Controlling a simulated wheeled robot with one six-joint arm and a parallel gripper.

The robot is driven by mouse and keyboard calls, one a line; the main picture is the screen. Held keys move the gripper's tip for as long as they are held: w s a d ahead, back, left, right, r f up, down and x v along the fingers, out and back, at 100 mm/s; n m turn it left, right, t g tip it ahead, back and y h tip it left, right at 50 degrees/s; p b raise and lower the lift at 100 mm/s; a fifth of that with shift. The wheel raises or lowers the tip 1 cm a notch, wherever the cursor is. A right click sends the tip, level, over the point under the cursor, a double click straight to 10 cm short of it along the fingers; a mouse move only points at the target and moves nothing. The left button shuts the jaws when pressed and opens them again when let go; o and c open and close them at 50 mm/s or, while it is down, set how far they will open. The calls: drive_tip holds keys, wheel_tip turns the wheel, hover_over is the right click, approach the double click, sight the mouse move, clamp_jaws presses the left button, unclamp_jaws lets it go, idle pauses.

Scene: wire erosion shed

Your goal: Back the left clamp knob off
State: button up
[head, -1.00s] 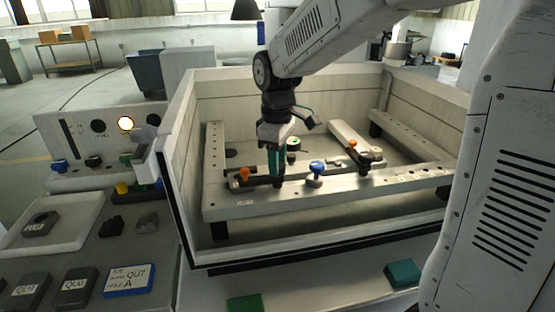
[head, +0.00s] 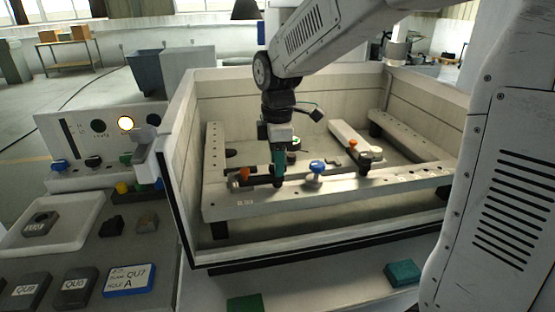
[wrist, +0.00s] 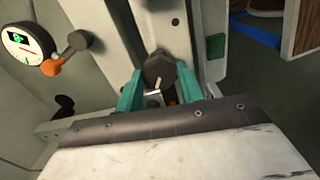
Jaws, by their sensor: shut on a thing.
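My gripper (head: 278,180) points down over the front rail of the work tank, its teal fingers closed on a dark knob. In the wrist view the dark, faceted clamp knob (wrist: 158,70) sits between the two teal fingertips (wrist: 158,88). In the head view my fingers mostly hide this knob. It is at the left part of the rail, between an orange-topped piece (head: 244,174) and a blue knob (head: 316,167). The knob's underside and thread are hidden.
The tank wall (head: 178,150) surrounds the rails. A round dial gauge (wrist: 25,42) with an orange part is close by in the wrist view. Another orange-topped clamp (head: 353,145) stands to the right. A control panel (head: 95,130) and labelled blocks lie left, outside the tank.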

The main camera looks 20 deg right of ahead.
drive_tip(key=n, duration=0.4)
drive_tip(key=shift+n, duration=0.4)
idle(0.4)
drive_tip(key=o, duration=1)
wheel_tip(320, 180, up, 8)
drive_tip(key=shift+f, duration=0.1)
